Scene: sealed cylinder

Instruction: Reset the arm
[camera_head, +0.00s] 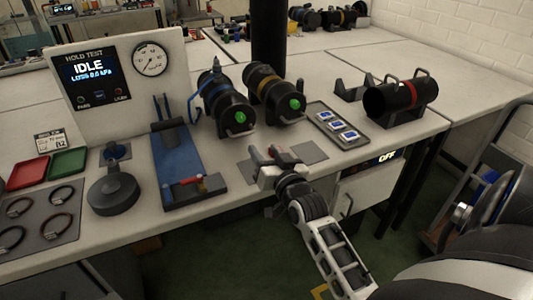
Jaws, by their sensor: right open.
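My right gripper (268,156) is over the front edge of the workbench, right of centre, with its arm coming in from the lower right. Its fingers are apart and nothing shows between them. It hangs by a grey patch on the bench top. Behind it stand two black cylinders with green end knobs, one with a blue band (218,84) and one with a yellow band (262,78). My left gripper does not show.
A blue fixture (177,163) and a dark round device (113,193) stand left of the gripper. A tray with blue-marked pieces (338,127) and a red-banded black cylinder (411,93) are to the right. The hold test panel (115,110) reads IDLE. Floor is open in front.

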